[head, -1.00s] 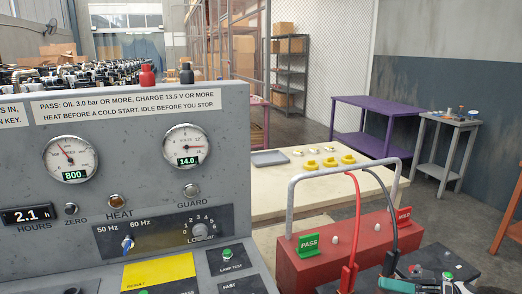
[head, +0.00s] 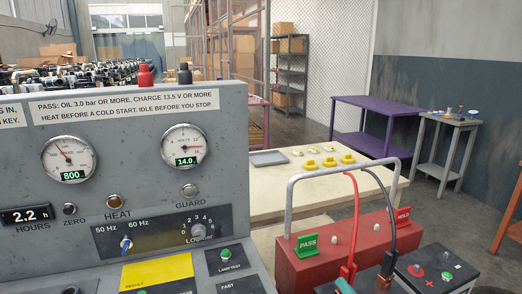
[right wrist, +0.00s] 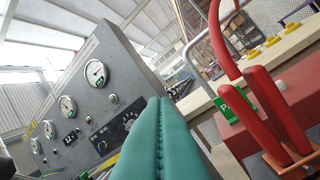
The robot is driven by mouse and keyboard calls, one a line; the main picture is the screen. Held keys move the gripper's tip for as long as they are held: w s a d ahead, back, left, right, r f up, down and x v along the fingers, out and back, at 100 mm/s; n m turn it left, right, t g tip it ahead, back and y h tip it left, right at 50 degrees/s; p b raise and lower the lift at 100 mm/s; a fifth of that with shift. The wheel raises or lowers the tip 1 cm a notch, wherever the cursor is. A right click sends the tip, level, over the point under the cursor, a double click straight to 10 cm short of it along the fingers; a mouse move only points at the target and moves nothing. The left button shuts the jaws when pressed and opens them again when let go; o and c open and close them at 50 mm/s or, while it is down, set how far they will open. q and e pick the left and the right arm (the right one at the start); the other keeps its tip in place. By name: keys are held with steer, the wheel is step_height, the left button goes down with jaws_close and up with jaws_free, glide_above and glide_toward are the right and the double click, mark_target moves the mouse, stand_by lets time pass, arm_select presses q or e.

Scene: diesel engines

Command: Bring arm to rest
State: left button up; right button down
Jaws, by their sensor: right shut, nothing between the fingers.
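My right gripper (head: 345,286) shows only as a green tip at the bottom edge of the head view, by the foot of the red cable. In the right wrist view its two teal fingers (right wrist: 160,125) are pressed together along their length, with nothing between them. They point toward the grey control panel (right wrist: 95,85), and the red clamp (right wrist: 270,115) stands to their right, apart from them. Most of the right arm is out of the head view. My left gripper is in no view.
The grey panel (head: 110,165) fills the left. The red box (head: 345,243) with PASS and HOLD signs stands right of it, under a grey hoop. A pale table (head: 280,200) is behind.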

steer(key=s+d+f+m+g+h, duration=0.1)
steer(key=s+f+m+g+h, duration=0.15)
steer(key=s+f+h, duration=0.45)
steer(key=s+f+n+g+h, duration=0.2)
steer(key=s+f+n+g, duration=0.3)
steer(key=s, duration=0.6)
steer(key=s+f+n+g+h, duration=0.1)
steer(key=s+f+g, duration=0.1)
steer(key=s+g, duration=0.7)
steer(key=s+f, duration=0.2)
steer(key=f, duration=1.2)
steer(key=s+f, duration=0.2)
steer(key=f, duration=1.2)
steer(key=s+d+f, duration=0.3)
steer(key=s+f, duration=1.1)
steer(key=s, duration=0.2)
steer(key=shift+f+g, duration=0.35)
steer(key=shift+f, duration=0.05)
